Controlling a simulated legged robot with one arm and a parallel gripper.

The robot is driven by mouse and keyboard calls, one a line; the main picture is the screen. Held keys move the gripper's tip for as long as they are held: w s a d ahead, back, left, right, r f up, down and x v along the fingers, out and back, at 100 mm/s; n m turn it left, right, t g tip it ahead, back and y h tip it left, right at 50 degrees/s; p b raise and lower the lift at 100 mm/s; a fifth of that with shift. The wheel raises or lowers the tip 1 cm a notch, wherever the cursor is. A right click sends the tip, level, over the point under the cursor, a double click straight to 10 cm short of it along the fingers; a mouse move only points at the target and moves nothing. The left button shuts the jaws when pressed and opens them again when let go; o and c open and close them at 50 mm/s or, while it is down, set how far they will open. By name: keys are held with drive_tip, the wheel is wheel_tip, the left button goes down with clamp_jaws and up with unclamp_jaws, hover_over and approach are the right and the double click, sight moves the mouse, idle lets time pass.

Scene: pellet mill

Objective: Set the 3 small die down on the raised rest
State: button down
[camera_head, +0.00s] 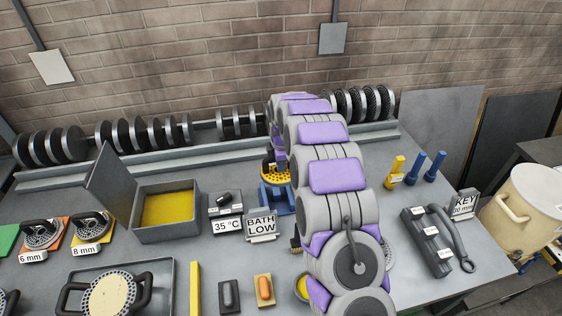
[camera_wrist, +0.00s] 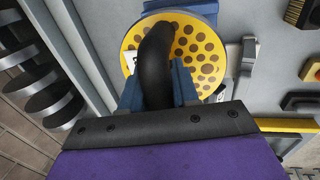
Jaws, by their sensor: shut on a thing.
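My gripper (camera_wrist: 157,80) is shut on the black handle of a yellow, round, perforated die (camera_wrist: 195,50). In the head view the yellow die (camera_head: 277,176) is just above or on a blue raised rest (camera_head: 277,200), partly hidden by my arm; I cannot tell whether they touch. A blue part of the rest (camera_wrist: 190,8) shows past the die's edge in the wrist view. A white tag on the die is mostly covered, so its size is unreadable. My gripper is hidden in the head view.
Left of the rest stand a BATH LOW sign (camera_head: 261,226), a 35 °C unit (camera_head: 226,212) and an open bath box (camera_head: 166,238) with yellow contents. Dies marked 6 mm (camera_head: 42,234) and 8 mm (camera_head: 91,226) lie farther left. A rail (camera_head: 190,160) with black rollers runs behind.

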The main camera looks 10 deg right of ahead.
drive_tip(key=shift+a+f, duration=0.2)
drive_tip(key=shift+a, duration=0.45)
drive_tip(key=shift+a+f, duration=0.35)
drive_tip(key=shift+f, duration=0.1)
drive_tip(key=shift+d+f, duration=0.45)
drive_tip(key=shift+f, duration=0.15)
drive_tip(key=shift+d+f, duration=0.4)
drive_tip(key=shift+f, duration=0.2)
drive_tip(key=shift+d+f, duration=0.1)
drive_tip(key=shift+f, duration=0.55)
drive_tip(key=shift+a+f, duration=0.8)
drive_tip(key=shift+f, duration=0.05)
drive_tip(key=shift+d, duration=0.65)
drive_tip(key=shift+a+f+b, duration=0.35)
drive_tip(key=shift+a, duration=0.45)
drive_tip(key=shift+d, duration=0.1)
